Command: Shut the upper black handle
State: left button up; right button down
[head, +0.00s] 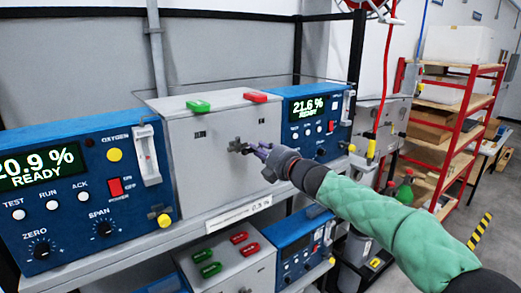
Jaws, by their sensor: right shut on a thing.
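The upper black handle (238,145) is a small dark fitting on the front of the upper grey box (190,150), between the two blue analysers. My right gripper (255,149) reaches in from the right and is shut on the handle. The fingers cover part of it, so its exact angle is hard to tell. A green button (198,106) and a red button (255,97) sit on top of this box. My left gripper is not in view.
A blue analyser (80,170) reading 20.9 % stands left, another (305,105) reading 21.6 % right. A lower grey box (225,265) with red and green buttons sits below. A red shelf rack (465,110) stands at the far right, beyond open floor.

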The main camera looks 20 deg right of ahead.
jog(key=shift+s+a+f+m+p, duration=0.2)
jog(key=shift+a+f+m+p, duration=0.5)
jog(key=shift+m, duration=2.15)
jog(key=shift+s+a+f+m+p, duration=0.15)
jog(key=shift+a+f+m+p, duration=0.5)
jog(key=shift+m, duration=2.15)
jog(key=shift+s+a+f+m+p, duration=0.25)
jog(key=shift+f+m+p, duration=0.75)
jog(key=shift+m, duration=1.85)
jog(key=shift+a+r, duration=0.1)
jog(key=c, duration=1)
grip_release()
jog(key=shift+c, duration=0.2)
jog(key=v, duration=1.2)
